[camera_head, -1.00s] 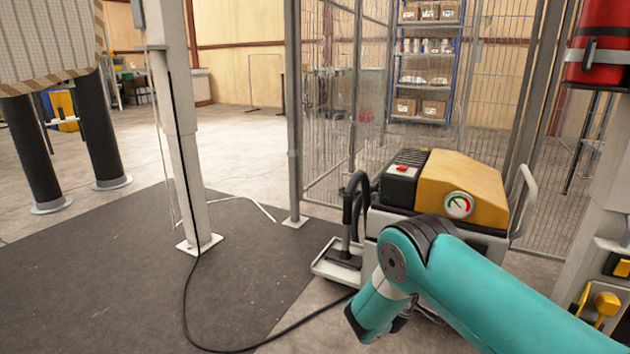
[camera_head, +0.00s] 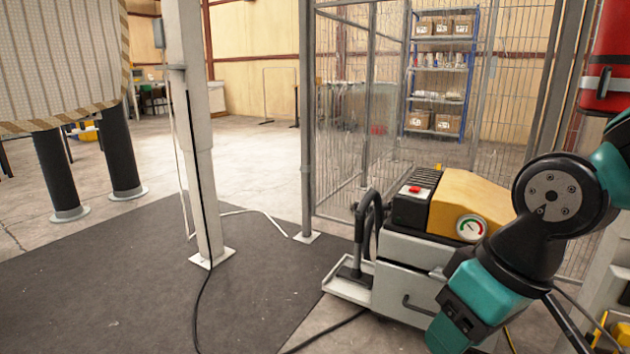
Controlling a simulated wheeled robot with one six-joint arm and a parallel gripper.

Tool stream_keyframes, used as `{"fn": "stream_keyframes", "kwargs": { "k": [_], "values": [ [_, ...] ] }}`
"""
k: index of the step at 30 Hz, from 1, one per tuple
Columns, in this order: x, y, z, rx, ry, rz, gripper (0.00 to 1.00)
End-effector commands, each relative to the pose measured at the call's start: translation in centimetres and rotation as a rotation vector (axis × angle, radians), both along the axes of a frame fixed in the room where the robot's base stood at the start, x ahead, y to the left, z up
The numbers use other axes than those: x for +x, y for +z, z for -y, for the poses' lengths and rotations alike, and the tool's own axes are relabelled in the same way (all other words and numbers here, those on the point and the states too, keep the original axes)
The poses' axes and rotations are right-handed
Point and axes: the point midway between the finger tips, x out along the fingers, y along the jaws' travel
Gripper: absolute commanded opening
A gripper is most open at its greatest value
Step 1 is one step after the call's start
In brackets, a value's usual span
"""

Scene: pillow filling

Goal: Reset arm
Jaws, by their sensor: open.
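My teal and black arm (camera_head: 545,215) comes in from the right side and is folded, with its black joint raised. Its lower teal part hangs down at the bottom right, in front of the yellow and grey machine. The fingers of my gripper are not seen in this view. Nothing held can be seen.
A yellow and grey machine (camera_head: 470,203) with a gauge and hose stands close behind my arm. A pale post (camera_head: 197,130) rises from the dark mat (camera_head: 110,285). A wire mesh fence (camera_head: 345,120) stands behind. The mat and floor at left are mostly clear.

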Motion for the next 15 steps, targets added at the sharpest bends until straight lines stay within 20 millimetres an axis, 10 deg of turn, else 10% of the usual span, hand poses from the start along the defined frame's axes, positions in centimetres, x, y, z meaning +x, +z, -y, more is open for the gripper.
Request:
{"fn": "stream_keyframes", "kwargs": {
  "k": [5, 15],
  "values": [
    [-7.0, 1.9, -0.6, 0.060, 0.124, -0.061, 0.43],
    [-6.5, 11.2, -0.6, 0.057, 0.117, -0.063, 0.43]
  ]
}}
